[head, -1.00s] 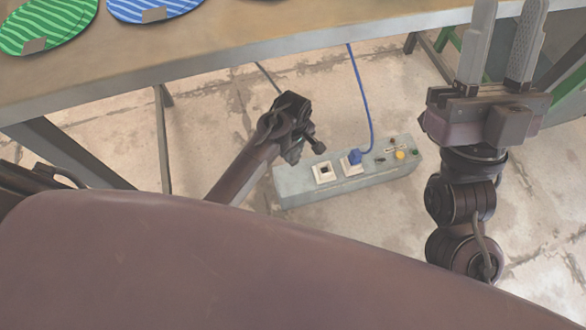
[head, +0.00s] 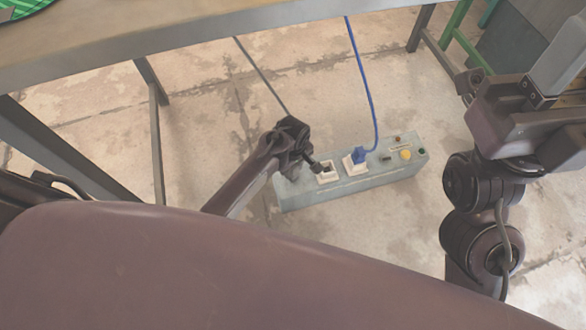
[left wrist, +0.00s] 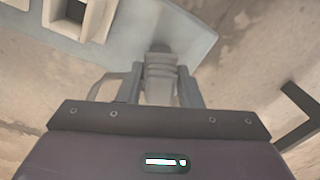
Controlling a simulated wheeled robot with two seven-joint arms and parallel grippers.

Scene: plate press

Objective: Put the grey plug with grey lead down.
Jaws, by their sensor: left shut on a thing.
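My left gripper (head: 310,163) is shut on the grey plug, low over the left part of the grey socket box (head: 345,188). In the left wrist view the plug (left wrist: 160,62) sits between the two fingers, over the box near its end. Whether it touches the box I cannot tell. An empty socket (left wrist: 75,12) shows at that view's upper left, apart from the plug. The grey lead (head: 262,75) runs from the table edge down behind my left gripper. My right gripper (head: 555,65) is at the right edge, partly cut off, with one finger clear.
A blue plug (head: 358,156) with a blue lead (head: 364,80) fills the box's other socket. A yellow button (head: 405,155) is to its right. The table (head: 210,40) stands above and behind, with legs at left and right. The floor (head: 425,220) in front of the box is bare.

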